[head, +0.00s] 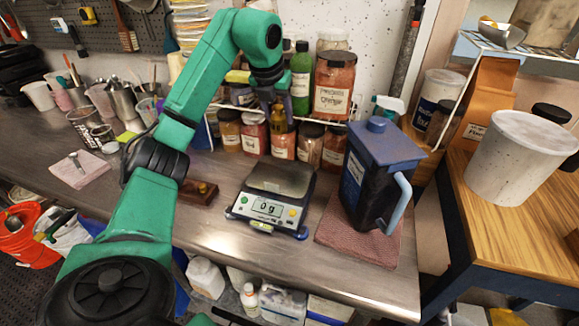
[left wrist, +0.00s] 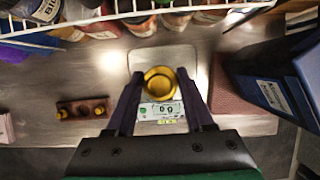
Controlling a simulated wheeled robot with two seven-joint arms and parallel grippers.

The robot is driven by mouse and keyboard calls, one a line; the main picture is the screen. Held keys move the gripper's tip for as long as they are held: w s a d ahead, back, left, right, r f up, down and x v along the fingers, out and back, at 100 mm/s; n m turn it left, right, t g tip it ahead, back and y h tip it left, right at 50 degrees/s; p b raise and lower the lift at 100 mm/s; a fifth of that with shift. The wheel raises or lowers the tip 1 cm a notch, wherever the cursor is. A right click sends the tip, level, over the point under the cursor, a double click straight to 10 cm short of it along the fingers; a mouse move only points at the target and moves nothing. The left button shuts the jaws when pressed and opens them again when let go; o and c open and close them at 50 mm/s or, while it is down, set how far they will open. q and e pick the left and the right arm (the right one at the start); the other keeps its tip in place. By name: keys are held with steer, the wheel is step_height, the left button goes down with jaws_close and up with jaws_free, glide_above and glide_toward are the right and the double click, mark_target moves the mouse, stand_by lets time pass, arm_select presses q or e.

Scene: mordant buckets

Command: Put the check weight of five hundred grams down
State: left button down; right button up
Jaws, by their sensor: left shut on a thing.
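A brass check weight (head: 281,122) hangs in my left gripper (head: 278,100), above the kitchen-type scale (head: 268,205) in the head view. In the left wrist view the weight (left wrist: 160,82) sits between the two dark fingers of my left gripper (left wrist: 161,80), which is shut on it. Below it shows the scale's pale pan (left wrist: 148,57), bare in the head view. The scale display reads 0 g. The weight's mass marking cannot be read. My right gripper is not in view.
A wooden weight block (head: 198,192) with brass weights stands left of the scale. A dark blue jug (head: 375,175) stands on a reddish cloth (head: 335,238) to the right. Jars (head: 335,88) on a wire rack line the back. Bare steel bench lies in front.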

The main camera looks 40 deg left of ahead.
arm_select(q)
step_height(320, 180, down, 14)
steer(key=shift+p, duration=0.4)
steer(key=shift+f, duration=0.3)
steer(key=shift+w, duration=0.1)
steer(key=shift+f, duration=0.1)
steer(key=shift+c, duration=1.4)
jaws_free()
